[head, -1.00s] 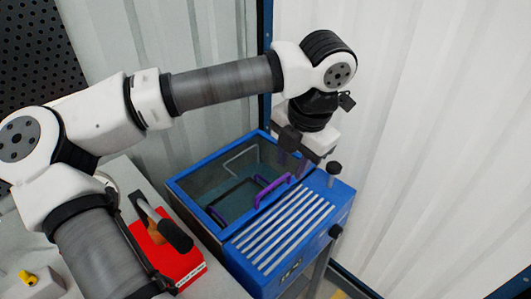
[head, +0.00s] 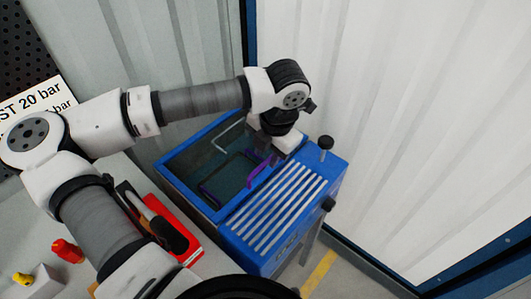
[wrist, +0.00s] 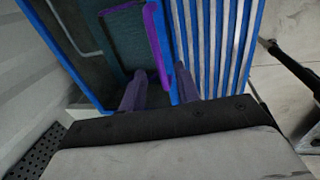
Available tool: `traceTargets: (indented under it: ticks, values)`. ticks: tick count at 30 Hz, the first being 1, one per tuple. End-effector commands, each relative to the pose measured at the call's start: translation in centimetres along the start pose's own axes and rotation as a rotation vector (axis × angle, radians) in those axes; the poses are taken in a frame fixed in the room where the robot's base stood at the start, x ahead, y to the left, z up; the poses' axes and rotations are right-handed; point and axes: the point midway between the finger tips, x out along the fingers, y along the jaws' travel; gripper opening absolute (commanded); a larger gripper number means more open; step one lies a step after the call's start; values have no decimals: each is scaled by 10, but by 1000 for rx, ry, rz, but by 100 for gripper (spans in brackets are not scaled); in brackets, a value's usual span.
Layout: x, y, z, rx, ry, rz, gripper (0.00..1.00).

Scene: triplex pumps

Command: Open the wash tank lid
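The blue wash tank (head: 183,192) stands against the corrugated wall, with dark teal surfaces inside its blue rim. I cannot tell whether its lid is a clear pane over them. A bent grey bar (head: 221,137) lies at the back left. My gripper (head: 267,155) points down over the back right of the tank. In the wrist view its fingers (wrist: 160,88) are apart, with the purple handle (wrist: 155,35) running between their tips. I see no grip on it.
A blue slatted panel (head: 278,207) adjoins the tank on the right. A black knob (head: 326,143) stands behind it and another black knob (head: 328,204) at its side. A red tray (head: 172,222) with dark-handled tools sits on the bench left of the tank.

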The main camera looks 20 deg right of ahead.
Motion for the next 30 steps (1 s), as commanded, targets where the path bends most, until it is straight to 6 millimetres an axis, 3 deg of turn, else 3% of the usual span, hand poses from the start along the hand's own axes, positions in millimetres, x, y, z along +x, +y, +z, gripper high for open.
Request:
traceTargets:
  ticks: [6,16,24,30]
  values:
    - [22,0,0,-1,1,-2,32]
    - [27,0,0,-1,0,1,32]
    - [27,0,0,-1,0,0,0]
    - [27,0,0,-1,0,1,0]
